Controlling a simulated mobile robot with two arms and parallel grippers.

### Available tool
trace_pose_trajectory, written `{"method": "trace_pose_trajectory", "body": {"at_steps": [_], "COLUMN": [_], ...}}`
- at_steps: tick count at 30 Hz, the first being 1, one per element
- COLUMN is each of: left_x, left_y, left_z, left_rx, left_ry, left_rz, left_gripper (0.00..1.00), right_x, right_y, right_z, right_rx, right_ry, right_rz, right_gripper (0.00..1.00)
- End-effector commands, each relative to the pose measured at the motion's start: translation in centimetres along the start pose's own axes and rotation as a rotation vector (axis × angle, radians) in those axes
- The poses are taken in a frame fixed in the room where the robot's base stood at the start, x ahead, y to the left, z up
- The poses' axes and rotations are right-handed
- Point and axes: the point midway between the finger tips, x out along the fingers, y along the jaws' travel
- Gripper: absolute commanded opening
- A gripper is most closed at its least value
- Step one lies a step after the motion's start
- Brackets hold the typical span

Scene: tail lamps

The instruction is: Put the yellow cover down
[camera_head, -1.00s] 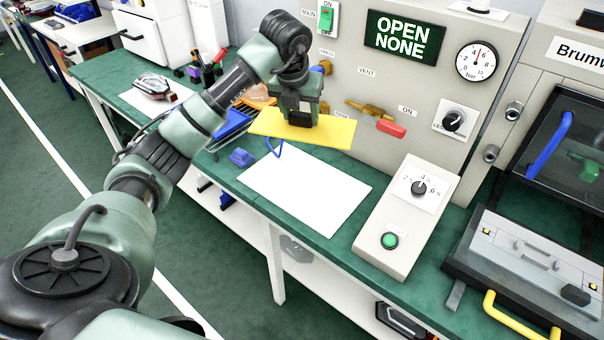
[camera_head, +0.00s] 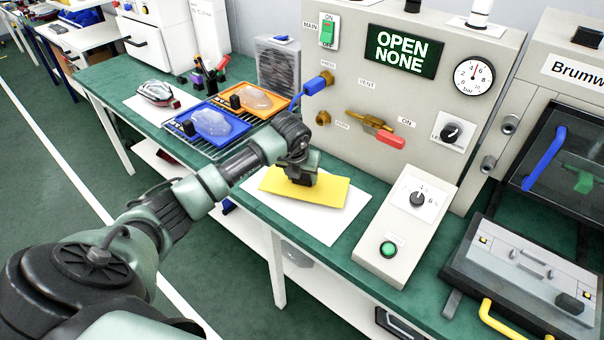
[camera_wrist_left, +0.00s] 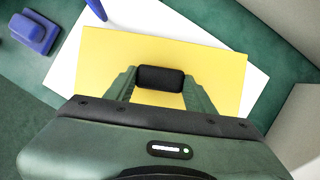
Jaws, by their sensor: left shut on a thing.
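The yellow cover (camera_head: 330,191) is a flat plate with a black grip on top. It is over the white sheet (camera_head: 312,226) on the green bench; whether it touches the sheet or hovers just above it I cannot tell. My left gripper (camera_head: 299,176) is above the plate, shut on the cover's black grip. In the left wrist view the cover (camera_wrist_left: 110,60) spreads under my gripper (camera_wrist_left: 160,80), with its black grip between the fingers and the white sheet (camera_wrist_left: 258,85) around it. My right gripper is in neither view.
A blue tray (camera_head: 243,124) and an orange tray (camera_head: 283,103), each with a clear lens, lie on a rack to the left. A sloped control box (camera_head: 385,260) with a green button stands right of the sheet. The panel with the red-handled valve (camera_head: 390,141) rises behind.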

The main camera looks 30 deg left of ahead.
Motion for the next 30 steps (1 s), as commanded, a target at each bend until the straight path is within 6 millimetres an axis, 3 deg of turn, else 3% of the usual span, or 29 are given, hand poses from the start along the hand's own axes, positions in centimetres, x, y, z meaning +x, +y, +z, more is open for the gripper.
{"method": "trace_pose_trajectory", "body": {"at_steps": [9, 10, 12, 24, 30], "left_x": [0.3, 0.3, 0.2, -0.3, -3.5], "left_y": [0.0, 0.0, 0.0, 0.0, 0.0], "left_z": [-0.1, -0.1, -0.1, 0.1, 0.1], "left_rx": [0.0, 0.0, 0.0, 0.0, 0.002], "left_ry": [-0.002, -0.001, -0.001, -0.002, -0.006], "left_rz": [0.0, 0.0, 0.0, 0.0, 0.001], "left_gripper": [0.05, 0.57, 0.76, 0.76, 0.76], "right_x": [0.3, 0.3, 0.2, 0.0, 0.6], "right_y": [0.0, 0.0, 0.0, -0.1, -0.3], "right_z": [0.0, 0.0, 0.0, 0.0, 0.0], "right_rx": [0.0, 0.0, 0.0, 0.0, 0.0], "right_ry": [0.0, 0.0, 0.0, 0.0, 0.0], "right_rz": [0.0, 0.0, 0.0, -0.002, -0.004], "right_gripper": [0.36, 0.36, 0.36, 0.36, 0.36]}}
